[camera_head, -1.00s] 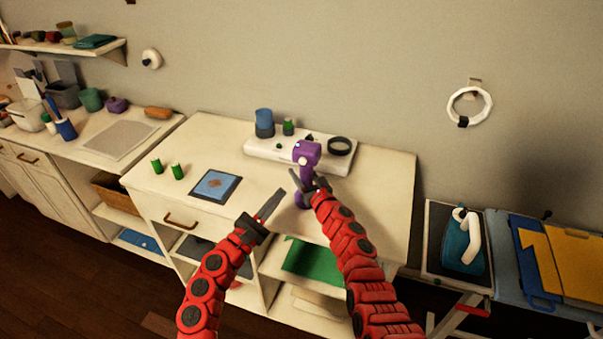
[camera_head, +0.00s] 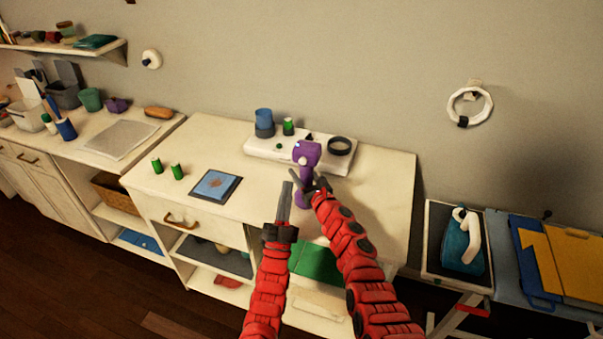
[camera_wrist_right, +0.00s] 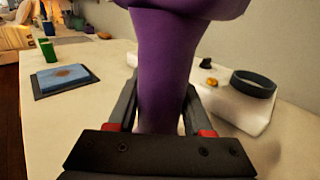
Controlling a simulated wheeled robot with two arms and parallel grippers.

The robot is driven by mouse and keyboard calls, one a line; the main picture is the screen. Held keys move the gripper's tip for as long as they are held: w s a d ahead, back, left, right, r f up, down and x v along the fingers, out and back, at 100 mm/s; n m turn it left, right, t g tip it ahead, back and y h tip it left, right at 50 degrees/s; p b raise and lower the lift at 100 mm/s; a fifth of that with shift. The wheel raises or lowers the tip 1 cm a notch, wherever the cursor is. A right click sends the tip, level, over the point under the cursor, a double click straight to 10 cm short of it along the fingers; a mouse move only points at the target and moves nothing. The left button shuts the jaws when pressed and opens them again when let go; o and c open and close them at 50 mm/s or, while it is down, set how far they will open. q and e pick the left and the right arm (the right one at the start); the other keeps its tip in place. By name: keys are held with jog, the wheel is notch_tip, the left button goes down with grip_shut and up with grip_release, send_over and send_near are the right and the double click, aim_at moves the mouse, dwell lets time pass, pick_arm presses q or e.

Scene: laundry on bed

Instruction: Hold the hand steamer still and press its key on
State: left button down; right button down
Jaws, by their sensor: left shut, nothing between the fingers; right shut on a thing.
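The purple hand steamer (camera_head: 307,153) stands upright on the white table, its head at the top and a small light spot on the head's left side. My right gripper (camera_head: 311,188) is shut on its handle, which fills the space between the fingers in the right wrist view (camera_wrist_right: 163,80). My left gripper (camera_head: 285,196) is shut and empty, its fingers pointing up just left of and below the steamer, apart from it. The key cannot be made out clearly.
A blue pad (camera_head: 216,185) and two green pegs (camera_head: 157,165) lie left. The table's right part is clear.

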aim_at(303, 161)
pick_arm(q)
jog(key=w+d, duration=0.2)
jog(key=w, duration=0.5)
jog(key=shift+d, duration=0.25)
dwell(1.3)
jog(key=shift+f, duration=0.1)
dwell(0.6)
